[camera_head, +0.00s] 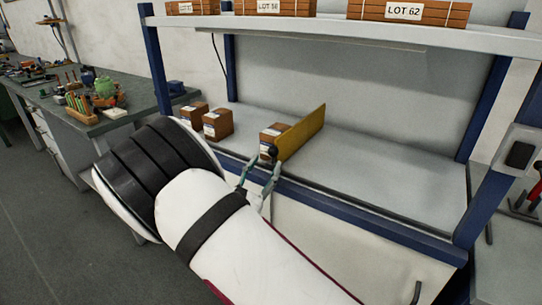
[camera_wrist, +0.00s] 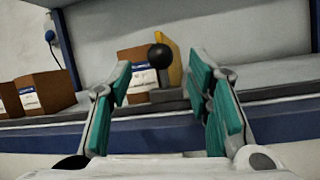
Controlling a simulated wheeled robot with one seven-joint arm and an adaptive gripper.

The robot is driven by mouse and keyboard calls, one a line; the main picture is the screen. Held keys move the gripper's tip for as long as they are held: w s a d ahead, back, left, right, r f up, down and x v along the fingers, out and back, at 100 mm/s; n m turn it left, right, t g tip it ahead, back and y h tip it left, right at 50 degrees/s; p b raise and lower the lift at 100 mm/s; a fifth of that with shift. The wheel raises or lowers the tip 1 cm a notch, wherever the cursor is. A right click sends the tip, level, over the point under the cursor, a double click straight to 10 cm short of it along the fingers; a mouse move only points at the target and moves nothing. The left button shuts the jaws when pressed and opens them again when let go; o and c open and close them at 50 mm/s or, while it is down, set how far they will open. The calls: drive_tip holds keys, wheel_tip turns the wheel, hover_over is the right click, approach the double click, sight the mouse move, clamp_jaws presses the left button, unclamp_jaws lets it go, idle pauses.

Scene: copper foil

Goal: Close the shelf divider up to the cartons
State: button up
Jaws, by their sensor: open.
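The yellow shelf divider (camera_head: 304,132) stands upright on the grey lower shelf, with a black ball knob (camera_head: 268,152) at its front end. A brown carton (camera_head: 273,132) is close on its left side; I cannot tell whether they touch. Two more cartons (camera_head: 217,124) (camera_head: 194,114) stand farther left, with a gap between. My gripper (camera_head: 259,172) is open and empty at the shelf's front edge, just in front of the knob. In the wrist view the knob (camera_wrist: 160,56) appears between the open fingers (camera_wrist: 162,85), before the divider (camera_wrist: 176,70) and the carton (camera_wrist: 136,84).
The shelf (camera_head: 385,173) right of the divider is clear. Blue uprights (camera_head: 156,58) and a front rail (camera_head: 350,212) frame it. The upper shelf (camera_head: 330,32) holds boxes such as LOT 62 (camera_head: 410,12). A cluttered workbench (camera_head: 110,122) stands at the left.

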drive_tip(key=v, duration=0.5)
drive_tip(key=shift+s+a+f, duration=0.1)
drive_tip(key=shift+s+a, duration=0.1)
drive_tip(key=shift+s, duration=0.15)
drive_tip(key=s+d+r+m+g+h+p, duration=0.1)
drive_tip(key=s+d+r+m+g+h, duration=0.15)
drive_tip(key=d+r+m+g, duration=0.4)
drive_tip(key=s+d+r+m+g+h+p, duration=0.1)
drive_tip(key=s+d+r+m+g+h, duration=0.2)
drive_tip(key=d, duration=0.6)
drive_tip(key=s+d+r+m+g+y+p, duration=0.1)
drive_tip(key=s+d+r+m+g+y, duration=0.2)
drive_tip(key=s+d+m+g, duration=0.55)
drive_tip(key=s+d+r+m+g+y+p, duration=0.1)
drive_tip(key=s+d+m+y, duration=0.15)
drive_tip(key=s, duration=0.35)
drive_tip(key=s+d+r+m+g+y+p, duration=0.1)
drive_tip(key=s+r+m+y, duration=0.1)
drive_tip(key=s+y, duration=0.35)
drive_tip(key=s+a+r+m+t+y+p, duration=0.2)
drive_tip(key=s+a+r+m+t+y, duration=0.2)
drive_tip(key=s, duration=0.5)
drive_tip(key=shift+s+a+r+m+t+y, duration=0.15)
drive_tip(key=shift+a+r+m+t+y, duration=0.15)
drive_tip(key=shift+a+r+m+y, duration=0.6)
drive_tip(key=shift+a+f+n+h, duration=0.2)
drive_tip(key=shift+f+n+h, duration=0.05)
drive_tip(key=shift+f, duration=0.05)
